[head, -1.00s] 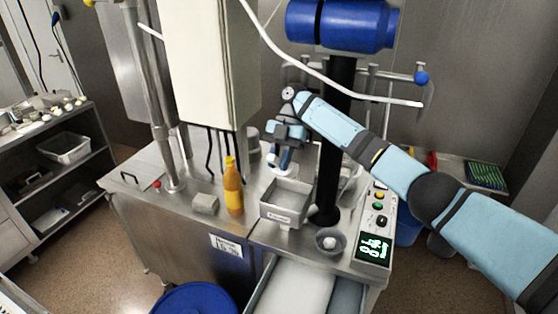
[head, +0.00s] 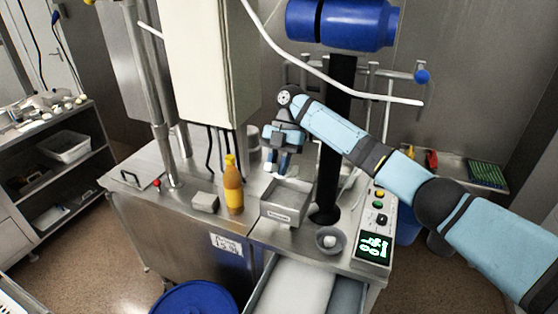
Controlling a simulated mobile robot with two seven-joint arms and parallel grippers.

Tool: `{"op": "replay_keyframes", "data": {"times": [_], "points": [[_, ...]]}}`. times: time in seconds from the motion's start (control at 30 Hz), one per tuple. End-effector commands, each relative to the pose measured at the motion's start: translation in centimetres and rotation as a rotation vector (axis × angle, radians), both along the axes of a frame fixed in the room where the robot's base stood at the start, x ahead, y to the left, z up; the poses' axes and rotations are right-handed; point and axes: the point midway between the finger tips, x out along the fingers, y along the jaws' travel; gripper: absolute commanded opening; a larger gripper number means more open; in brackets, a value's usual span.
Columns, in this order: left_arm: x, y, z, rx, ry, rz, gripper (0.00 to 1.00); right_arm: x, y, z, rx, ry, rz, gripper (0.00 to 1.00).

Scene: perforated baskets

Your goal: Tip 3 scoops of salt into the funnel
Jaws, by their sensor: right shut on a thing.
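My right gripper (head: 277,166) hangs fingers-down just behind and left of an open metal box (head: 284,216) with a label on its front. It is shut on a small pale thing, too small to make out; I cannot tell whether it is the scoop. A small grey round bowl (head: 321,247) with something white in it stands in front of the box, on the metal counter; I cannot tell whether it is the funnel. The box's contents are not clear, so I cannot pick out the salt. My left gripper is out of view.
An orange bottle (head: 233,188) and a small grey block (head: 205,203) stand left of the box. A black column (head: 328,180) rises right of it. A control panel (head: 375,247) with a lit display is at the counter's right edge.

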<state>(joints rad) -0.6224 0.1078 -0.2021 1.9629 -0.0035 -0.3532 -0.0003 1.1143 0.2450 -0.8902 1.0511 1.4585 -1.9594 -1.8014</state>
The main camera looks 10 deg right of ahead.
Motion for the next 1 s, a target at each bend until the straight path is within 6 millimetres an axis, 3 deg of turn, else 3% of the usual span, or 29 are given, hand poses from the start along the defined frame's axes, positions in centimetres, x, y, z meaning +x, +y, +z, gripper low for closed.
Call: {"op": "replay_keyframes", "data": {"times": [0.53, 1.0], "points": [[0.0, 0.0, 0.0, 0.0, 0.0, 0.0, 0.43, -0.6, 0.4, -0.5, -0.042, -0.065, 0.0, 0.0], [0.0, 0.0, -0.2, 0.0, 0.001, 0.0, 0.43, -1.7, 1.1, -2.3, -0.146, -0.22, 0.001, 0.0]]}}
